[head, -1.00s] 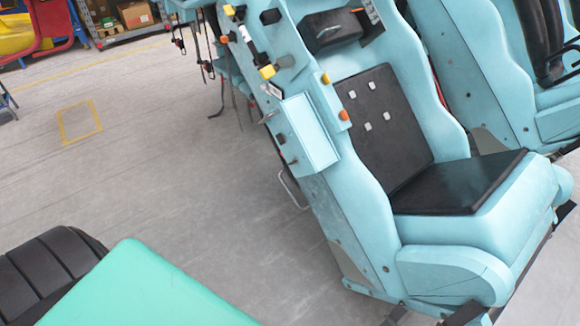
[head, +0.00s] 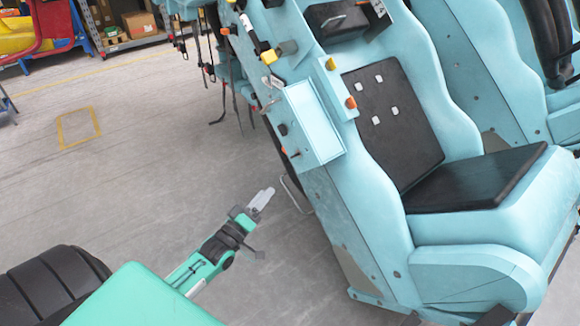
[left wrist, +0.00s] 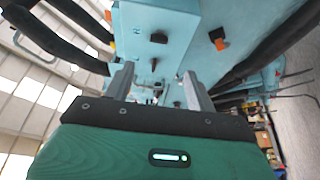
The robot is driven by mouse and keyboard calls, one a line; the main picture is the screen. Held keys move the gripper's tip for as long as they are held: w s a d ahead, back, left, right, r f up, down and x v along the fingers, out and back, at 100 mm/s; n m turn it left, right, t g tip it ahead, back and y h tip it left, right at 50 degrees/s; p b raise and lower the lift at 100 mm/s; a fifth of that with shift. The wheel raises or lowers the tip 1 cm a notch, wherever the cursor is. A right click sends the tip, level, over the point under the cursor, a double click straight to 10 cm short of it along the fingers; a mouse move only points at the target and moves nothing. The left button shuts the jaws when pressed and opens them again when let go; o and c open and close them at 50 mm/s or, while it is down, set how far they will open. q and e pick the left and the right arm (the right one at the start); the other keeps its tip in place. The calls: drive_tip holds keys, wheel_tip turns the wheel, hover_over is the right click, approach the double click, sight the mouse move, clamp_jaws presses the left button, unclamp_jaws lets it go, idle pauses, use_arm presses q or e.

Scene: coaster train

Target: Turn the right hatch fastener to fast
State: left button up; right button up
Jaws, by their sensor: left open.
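The light blue coaster car (head: 350,205) stands at the right of the head view, with a flat raised panel (head: 318,125) on its near side. Along the panel's left edge sit a small metal lever (head: 268,106) and a dark knob (head: 282,129). I cannot tell which fitting is the right hatch fastener or how it is turned. My left gripper (head: 262,198) is open and empty, low and left of the panel, apart from the car. In the left wrist view its fingers (left wrist: 160,88) point at the car's blue side, where a black knob (left wrist: 158,38) shows.
Yellow (head: 289,47) and orange (head: 351,102) fittings stick out from the car's side. Dark straps hang at its upper left end. The black seat (head: 475,180) is to the right. Shelves with boxes (head: 138,22) stand far back. The grey floor at left is clear.

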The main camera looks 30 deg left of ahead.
sight(296, 155)
use_arm(q)
drive_tip(key=p+x, duration=0.1)
drive_tip(key=x, duration=1.3)
use_arm(e)
drive_tip(key=s+f, duration=0.1)
drive_tip(key=f, duration=0.1)
drive_tip(key=shift+s+d+f, duration=0.35)
drive_tip(key=shift+s+d, duration=0.05)
drive_tip(key=shift+w, duration=0.15)
